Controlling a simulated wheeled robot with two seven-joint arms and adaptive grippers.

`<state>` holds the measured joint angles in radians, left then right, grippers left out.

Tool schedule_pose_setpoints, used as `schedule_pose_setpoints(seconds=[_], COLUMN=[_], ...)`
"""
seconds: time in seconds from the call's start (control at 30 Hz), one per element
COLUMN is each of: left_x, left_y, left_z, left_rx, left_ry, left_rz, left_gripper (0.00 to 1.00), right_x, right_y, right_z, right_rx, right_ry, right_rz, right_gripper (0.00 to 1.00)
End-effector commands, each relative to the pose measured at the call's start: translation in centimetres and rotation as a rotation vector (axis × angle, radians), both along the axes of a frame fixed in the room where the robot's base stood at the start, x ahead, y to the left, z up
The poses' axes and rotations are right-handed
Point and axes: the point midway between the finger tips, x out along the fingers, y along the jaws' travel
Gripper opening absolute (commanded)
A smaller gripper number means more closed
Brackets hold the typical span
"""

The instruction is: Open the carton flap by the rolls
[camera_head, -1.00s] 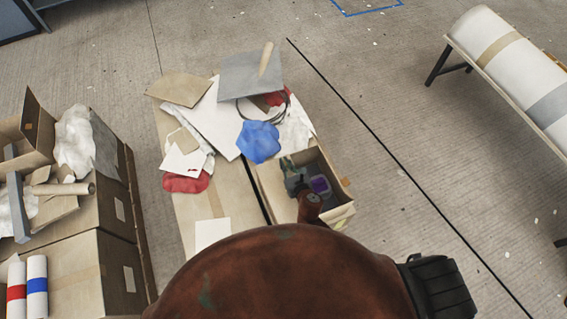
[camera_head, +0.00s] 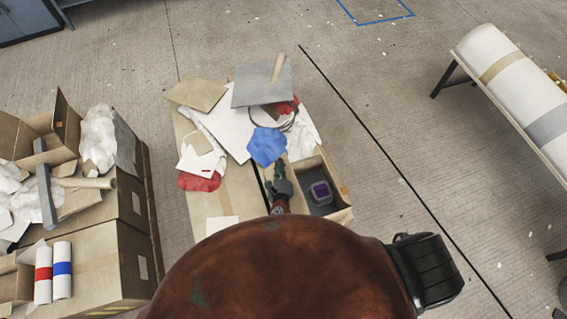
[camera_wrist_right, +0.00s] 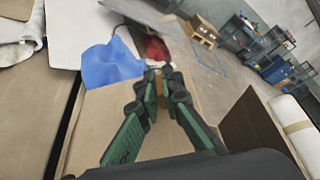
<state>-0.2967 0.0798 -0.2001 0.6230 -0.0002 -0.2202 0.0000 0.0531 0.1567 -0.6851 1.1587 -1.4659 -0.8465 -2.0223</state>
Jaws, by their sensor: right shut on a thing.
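The carton (camera_head: 337,215) stands at the right edge of the cluttered middle surface. My right gripper (camera_head: 277,184) is at the carton's left side. In the right wrist view, its green fingers (camera_wrist_right: 153,80) close on a small orange-brown tab (camera_wrist_right: 153,105), which seems to belong to the carton flap (camera_wrist_right: 110,108). The tan flap spreads below the fingers; my wrist hides its near part. A brown cardboard panel (camera_wrist_right: 250,135) rises to the right. My left gripper is not in view.
A blue cloth (camera_head: 267,146), a grey board (camera_head: 262,82) and sheets lie beyond the carton. A rack holds a large white roll (camera_head: 515,78) at right. Floor between is clear.

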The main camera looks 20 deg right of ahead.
Motion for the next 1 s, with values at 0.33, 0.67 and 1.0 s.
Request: schedule_pose_setpoints(seconds=[0.33, 0.67, 1.0], left_x=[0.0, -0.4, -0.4], left_y=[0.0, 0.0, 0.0], left_z=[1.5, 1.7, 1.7], left_rx=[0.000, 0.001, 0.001], left_ry=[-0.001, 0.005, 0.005], left_rz=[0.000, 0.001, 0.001], left_gripper=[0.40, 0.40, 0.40], right_x=[0.0, -0.1, -0.1], right_y=[2.3, 3.0, 3.1], right_z=[1.2, 1.2, 1.2], right_rx=[-0.201, -0.265, -0.268], right_ry=[-0.007, -0.008, -0.008], right_rz=[0.001, 0.000, 0.001], right_gripper=[0.00, 0.00, 0.00])
